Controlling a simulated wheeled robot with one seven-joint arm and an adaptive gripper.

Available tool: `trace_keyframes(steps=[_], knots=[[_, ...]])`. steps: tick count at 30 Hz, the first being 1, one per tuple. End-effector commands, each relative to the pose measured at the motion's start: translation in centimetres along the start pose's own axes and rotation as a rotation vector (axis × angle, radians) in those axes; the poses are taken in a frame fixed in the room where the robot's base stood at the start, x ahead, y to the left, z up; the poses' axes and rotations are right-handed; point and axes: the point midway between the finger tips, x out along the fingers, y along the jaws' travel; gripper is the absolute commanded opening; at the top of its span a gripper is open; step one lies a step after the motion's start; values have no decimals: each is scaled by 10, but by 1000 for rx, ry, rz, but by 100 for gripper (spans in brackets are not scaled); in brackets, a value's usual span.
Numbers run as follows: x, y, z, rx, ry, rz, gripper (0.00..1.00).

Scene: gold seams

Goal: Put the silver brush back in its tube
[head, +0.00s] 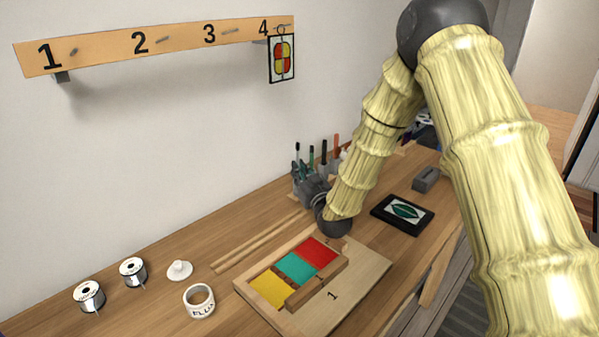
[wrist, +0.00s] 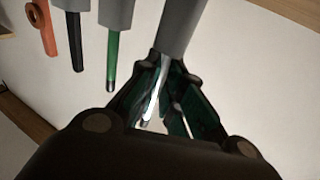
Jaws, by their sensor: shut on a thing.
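My gripper (wrist: 165,88) is shut on the silver brush (wrist: 150,106), a thin shiny shaft between the dark fingers in the wrist view. A grey tube (wrist: 182,22) lies in line with it, just past the fingertips. In the head view my gripper (head: 311,188) is low at the tool rack by the wall, and the brush cannot be made out there.
Beside that tube, a green-handled tool (wrist: 112,62) and a black one (wrist: 74,40) stand in grey tubes; an orange piece (wrist: 42,25) is further left.

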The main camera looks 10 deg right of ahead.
Motion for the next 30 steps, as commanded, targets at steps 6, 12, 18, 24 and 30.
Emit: trace_keyframes(steps=[6, 12, 18, 24, 30], knots=[[-6, -2, 14, 5, -21, -1, 0], [-6, -2, 14, 5, -21, -1, 29], [-6, -2, 14, 5, -21, -1, 34], [-6, -2, 14, 5, -22, -1, 55], [-6, -2, 14, 5, -22, -1, 55]])
